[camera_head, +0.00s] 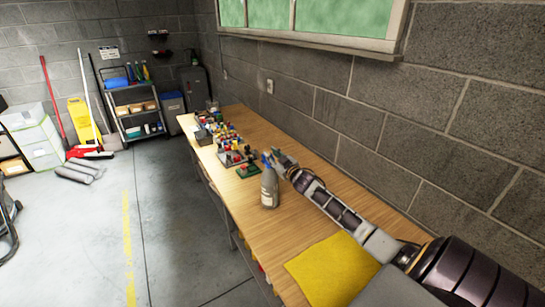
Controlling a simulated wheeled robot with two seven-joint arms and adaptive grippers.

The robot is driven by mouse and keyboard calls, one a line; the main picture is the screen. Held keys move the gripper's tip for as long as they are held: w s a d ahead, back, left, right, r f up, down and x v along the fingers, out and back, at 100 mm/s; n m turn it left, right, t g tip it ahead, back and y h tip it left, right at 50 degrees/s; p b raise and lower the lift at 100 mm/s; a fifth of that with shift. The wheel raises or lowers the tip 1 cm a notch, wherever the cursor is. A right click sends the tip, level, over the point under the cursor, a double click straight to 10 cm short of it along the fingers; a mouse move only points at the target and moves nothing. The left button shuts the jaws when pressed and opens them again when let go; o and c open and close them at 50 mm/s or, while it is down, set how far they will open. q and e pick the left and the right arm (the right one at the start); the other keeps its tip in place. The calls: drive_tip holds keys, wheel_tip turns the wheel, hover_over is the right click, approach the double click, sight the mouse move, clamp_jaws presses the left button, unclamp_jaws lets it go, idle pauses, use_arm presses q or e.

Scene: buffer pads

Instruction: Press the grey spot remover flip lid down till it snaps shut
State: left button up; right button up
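A grey bottle (269,190) with a pale label stands upright on the wooden table, and I take it to be the spot remover. A small blue part (266,160) shows at its top. Its flip lid is too small to make out, so I cannot tell if it is up or down. My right arm reaches in from the lower right. My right gripper (279,160) is at the height of the bottle's top, just right of the blue part. I cannot tell whether they touch, or whether the fingers are apart. My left gripper is out of view.
The wooden table (290,229) runs along a block wall. Several small coloured items in trays (228,140) stand beyond the bottle. A yellow cloth (331,271) lies at the near end. Bare tabletop lies between cloth and bottle. A shelf cart (135,108) stands far back left.

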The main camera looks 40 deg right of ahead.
drive_tip(key=shift+s, duration=0.25)
drive_tip(key=s+a, duration=0.1)
drive_tip(key=s, duration=1)
drive_tip(key=shift+s, duration=0.25)
idle(0.8)
drive_tip(key=shift+f, duration=0.15)
idle(0.4)
